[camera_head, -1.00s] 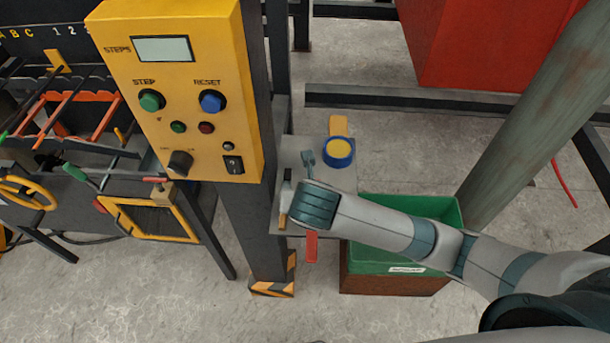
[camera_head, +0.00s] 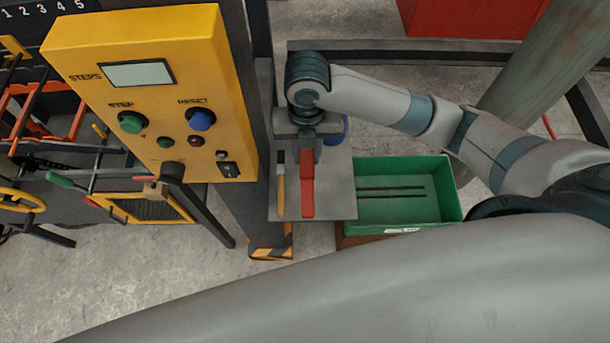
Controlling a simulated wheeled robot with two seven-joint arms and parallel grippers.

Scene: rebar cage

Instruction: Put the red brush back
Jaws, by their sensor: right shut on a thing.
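The red brush (camera_head: 307,192) is in my right gripper (camera_head: 306,150), which is shut on it near its upper end. The brush points toward the near edge of a small grey shelf (camera_head: 336,197) beside the dark post. I cannot tell whether it touches the shelf. A tool with a yellow handle and a dark end (camera_head: 281,190) lies on the shelf just left of the brush. A blue round thing (camera_head: 344,130) is mostly hidden behind my right gripper. My left gripper is not in view.
A yellow control box (camera_head: 150,90) stands close on the left of the shelf. A green bin (camera_head: 440,185) with two thin dark rods is on the right. A metal pipe (camera_head: 525,70) slants at the upper right. My grey arm link crosses the bottom.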

